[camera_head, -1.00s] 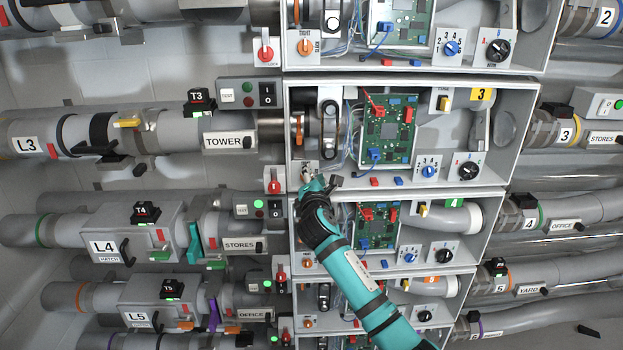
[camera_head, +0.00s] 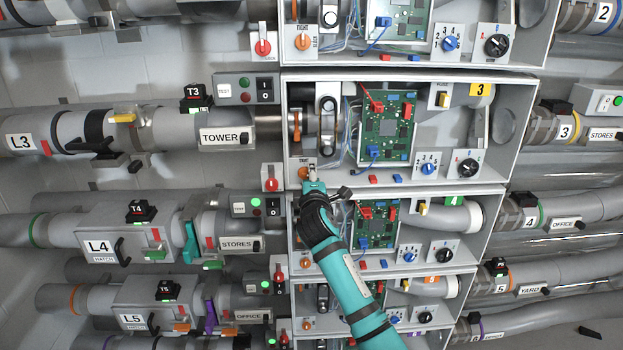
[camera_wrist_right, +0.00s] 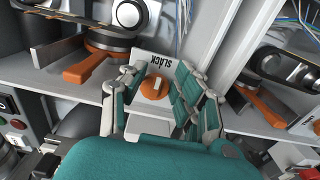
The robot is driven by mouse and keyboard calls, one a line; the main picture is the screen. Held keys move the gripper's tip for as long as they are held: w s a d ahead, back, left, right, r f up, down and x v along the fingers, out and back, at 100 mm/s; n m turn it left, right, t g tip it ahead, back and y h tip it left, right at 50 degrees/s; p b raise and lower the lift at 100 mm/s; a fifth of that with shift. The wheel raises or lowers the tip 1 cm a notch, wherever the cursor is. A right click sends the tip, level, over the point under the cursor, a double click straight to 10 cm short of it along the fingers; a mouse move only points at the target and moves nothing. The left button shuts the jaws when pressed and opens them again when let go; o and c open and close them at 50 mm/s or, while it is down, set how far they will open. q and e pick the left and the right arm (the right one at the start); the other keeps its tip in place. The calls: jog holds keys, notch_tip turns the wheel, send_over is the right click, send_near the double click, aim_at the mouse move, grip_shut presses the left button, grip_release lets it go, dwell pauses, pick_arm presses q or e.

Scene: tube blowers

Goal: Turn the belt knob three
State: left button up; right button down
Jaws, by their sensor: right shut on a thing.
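Belt knob three is an orange knob on a pale plate at the lower left corner of box 3 (camera_head: 512,140). In the head view the knob (camera_head: 303,173) is mostly hidden by my right gripper (camera_head: 313,182), which reaches up from below. In the right wrist view the orange knob (camera_wrist_right: 153,91), with a pale mark on it, sits between the teal and grey fingers of my right gripper (camera_wrist_right: 160,98). The fingers are closed on it. My left gripper is not in view.
A red-handled switch (camera_head: 270,178) is just left of the knob plate. The belt and its pulleys (camera_head: 328,125) are above it, beside a green circuit board (camera_head: 386,128). Box 4 (camera_head: 296,225) lies directly below, behind my right arm.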

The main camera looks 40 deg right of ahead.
jog(key=shift+r, duration=0.2)
jog(key=c, duration=1.2)
grip_release()
jog(key=shift+f, duration=0.1)
jog(key=v, duration=1.2)
